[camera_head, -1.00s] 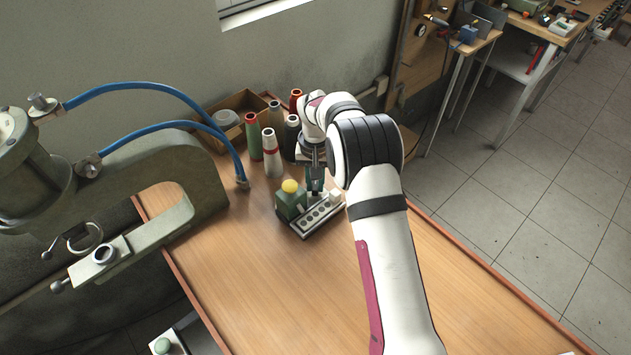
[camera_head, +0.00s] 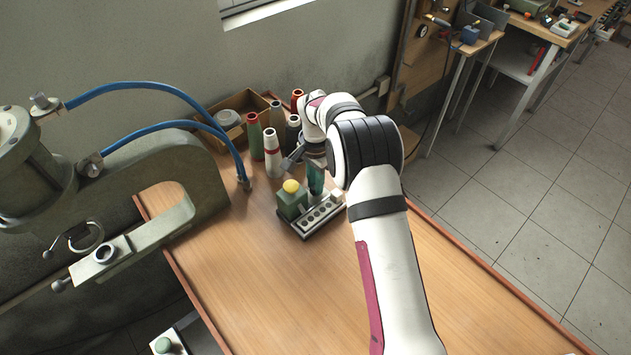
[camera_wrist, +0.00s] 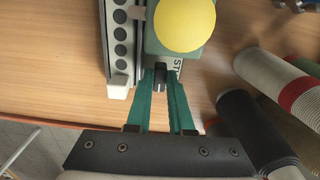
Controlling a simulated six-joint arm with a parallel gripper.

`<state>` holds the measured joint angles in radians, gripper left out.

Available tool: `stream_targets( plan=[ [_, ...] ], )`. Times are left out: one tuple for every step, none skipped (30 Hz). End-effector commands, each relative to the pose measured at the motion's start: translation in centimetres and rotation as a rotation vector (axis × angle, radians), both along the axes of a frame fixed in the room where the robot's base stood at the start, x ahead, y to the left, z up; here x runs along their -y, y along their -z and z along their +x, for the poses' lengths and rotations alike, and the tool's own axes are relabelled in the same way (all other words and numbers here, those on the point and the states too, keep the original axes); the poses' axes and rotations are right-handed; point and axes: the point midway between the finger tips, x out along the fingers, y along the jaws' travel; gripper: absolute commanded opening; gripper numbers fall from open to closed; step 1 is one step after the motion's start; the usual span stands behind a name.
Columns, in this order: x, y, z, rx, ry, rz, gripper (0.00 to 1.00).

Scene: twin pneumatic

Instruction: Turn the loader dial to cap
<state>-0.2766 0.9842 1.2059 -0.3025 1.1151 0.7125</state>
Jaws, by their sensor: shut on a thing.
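The loader is a green box (camera_head: 290,205) with a yellow dome button (camera_head: 291,186), beside a strip with a row of dark holes (camera_head: 318,214). In the wrist view, the yellow button (camera_wrist: 185,22) and the holed strip (camera_wrist: 120,40) show at the top. A small black dial knob (camera_wrist: 160,76) sits by a pale label, on which only the letters "ST" (camera_wrist: 177,66) are readable. My gripper (camera_wrist: 160,84) has its teal fingertips shut on the knob. In the head view my gripper (camera_head: 316,188) points down at the loader. The dial's full marking is hidden.
Several thread cones, including a white one with a red band (camera_head: 272,152), stand close behind and left of my gripper. A cardboard box (camera_head: 243,103) is behind them. A green press (camera_head: 140,190) stands at left. The front wooden tabletop (camera_head: 270,290) is clear.

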Motion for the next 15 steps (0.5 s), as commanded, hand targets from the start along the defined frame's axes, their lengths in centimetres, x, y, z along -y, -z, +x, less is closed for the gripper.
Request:
stream_targets(
  plan=[
    [-0.07,-0.07,0.02,0.001,0.011,0.001,0.00],
    [-0.07,-0.07,0.02,0.001,0.018,0.001,0.00],
    [-0.08,-0.07,0.03,0.001,0.025,0.001,0.00],
    [-0.08,-0.07,0.03,0.001,0.029,0.001,0.00],
    [-0.08,-0.07,0.03,0.001,0.033,0.001,0.00],
    [-0.09,-0.08,0.04,0.001,0.037,0.001,0.00],
    [-0.08,-0.08,0.05,0.001,0.040,0.001,0.00],
    [-0.09,-0.08,0.04,0.001,0.042,0.001,0.00],
    [-0.09,-0.08,0.04,0.001,0.043,0.001,0.00],
    [-0.09,-0.08,0.04,0.001,0.044,0.001,0.00],
    [-0.09,-0.08,0.05,0.001,0.045,0.001,0.00],
    [-0.09,-0.08,0.05,0.001,0.045,0.001,0.00],
    [-0.09,-0.08,0.05,0.001,0.045,0.001,0.00],
    [-0.09,-0.08,0.05,0.001,0.045,0.001,0.00],
    [-0.09,-0.08,0.05,0.001,0.045,0.001,0.00]
  ],
)
